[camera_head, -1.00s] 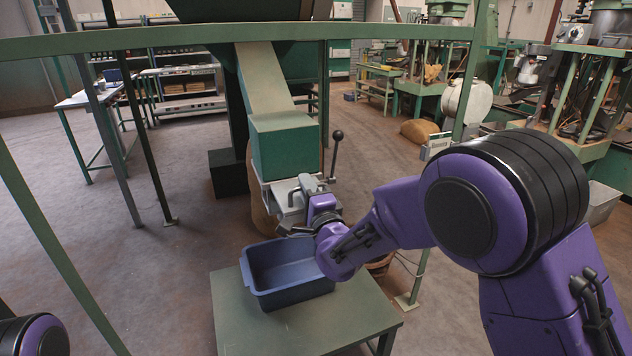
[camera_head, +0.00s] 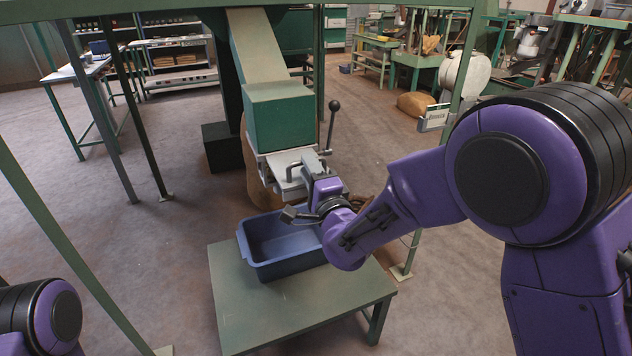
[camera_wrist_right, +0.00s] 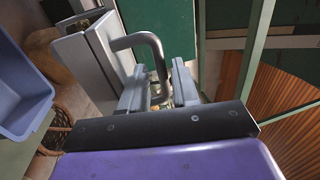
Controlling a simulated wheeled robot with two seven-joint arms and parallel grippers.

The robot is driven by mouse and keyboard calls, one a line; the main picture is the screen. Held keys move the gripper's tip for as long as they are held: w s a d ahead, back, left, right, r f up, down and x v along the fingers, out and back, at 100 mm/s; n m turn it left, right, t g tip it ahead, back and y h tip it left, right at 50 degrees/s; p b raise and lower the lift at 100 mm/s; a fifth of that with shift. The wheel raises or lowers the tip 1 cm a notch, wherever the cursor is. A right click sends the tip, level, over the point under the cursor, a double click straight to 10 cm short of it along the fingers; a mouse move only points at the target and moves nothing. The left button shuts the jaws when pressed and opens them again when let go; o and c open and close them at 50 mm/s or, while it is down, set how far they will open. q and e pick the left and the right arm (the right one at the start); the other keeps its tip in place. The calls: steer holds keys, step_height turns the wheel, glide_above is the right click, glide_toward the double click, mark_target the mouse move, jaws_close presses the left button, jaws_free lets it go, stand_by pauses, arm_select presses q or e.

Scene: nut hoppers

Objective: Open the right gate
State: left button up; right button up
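The gate is a grey metal plate with a bar handle (camera_head: 288,180), under the green hopper spout (camera_head: 280,122). It also shows in the right wrist view (camera_wrist_right: 100,58), with its bent handle (camera_wrist_right: 146,40). My right gripper (camera_head: 312,178) is at the handle's right end. In the right wrist view its two grey fingers (camera_wrist_right: 158,90) are apart, and one leg of the handle runs down toward the gap between them. I cannot tell whether they touch it. How far the gate is open cannot be told. My left gripper is out of view; only part of that arm shows.
A blue bin (camera_head: 282,245) stands below the spout on a green table (camera_head: 300,308). A lever with a black knob (camera_head: 333,115) rises right of the gate. Green frame posts (camera_head: 455,100) stand around. A small sign (camera_head: 436,117) hangs on the right post.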

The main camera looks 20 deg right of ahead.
steer(key=v, duration=0.8)
steer(key=shift+b, duration=0.45)
steer(key=s+d+f+n+g+h+p, duration=0.1)
steer(key=s+d+f+n+g, duration=0.2)
steer(key=f, duration=0.4)
steer(key=s+d+f+n+g+h+p, duration=0.1)
steer(key=s+d+f+n+g+h, duration=0.15)
steer(key=f, duration=0.55)
steer(key=s+d+f+n+g+h+p, duration=0.1)
steer(key=s+d+f+n+g, duration=0.2)
steer(key=f, duration=0.4)
steer(key=s+d+f+g+p, duration=0.1)
steer(key=s+d+f+g, duration=0.1)
steer(key=s+f, duration=0.3)
steer(key=s+d+f+n+g, duration=0.1)
steer(key=s+f, duration=0.4)
steer(key=s, duration=0.6)
steer(key=s+d+f+g+h+p, duration=0.1)
steer(key=s+d+f+g, duration=0.2)
steer(key=s, duration=0.5)
steer(key=shift+f+n+g+p, duration=0.35)
steer(key=shift+f+g, duration=0.55)
steer(key=shift+g, duration=0.25)
